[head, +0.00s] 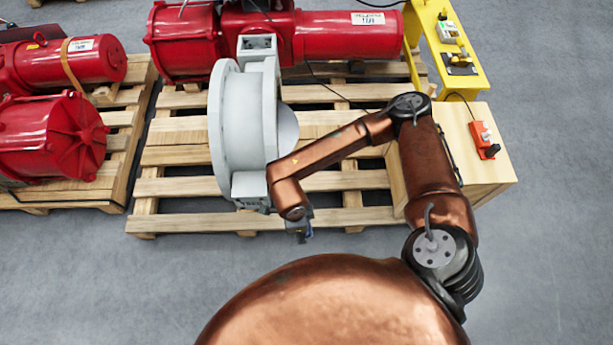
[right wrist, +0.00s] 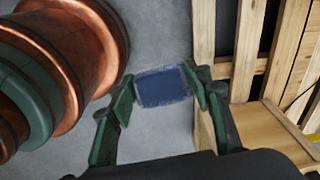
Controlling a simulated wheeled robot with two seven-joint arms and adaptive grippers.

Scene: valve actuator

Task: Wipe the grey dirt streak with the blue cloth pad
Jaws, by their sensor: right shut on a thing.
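The blue cloth pad (right wrist: 162,87) is a small dark blue square with pale, frayed edges. In the right wrist view it sits between the fingertips of my right gripper (right wrist: 160,90), which is shut on it. The grey floor shows behind it. In the head view my right gripper (head: 302,232) hangs at the end of the copper arm, just in front of the pallet's near edge; the pad is too small to make out clearly there. I cannot make out the grey dirt streak in either view. My left gripper is not in view.
A large grey valve (head: 243,125) stands on a wooden pallet (head: 165,188), left of my right forearm. Red actuators (head: 345,38) lie behind and at left. A wooden box (head: 490,170) carries an orange device (head: 484,140); a yellow stand (head: 448,75) is behind. The near floor is clear.

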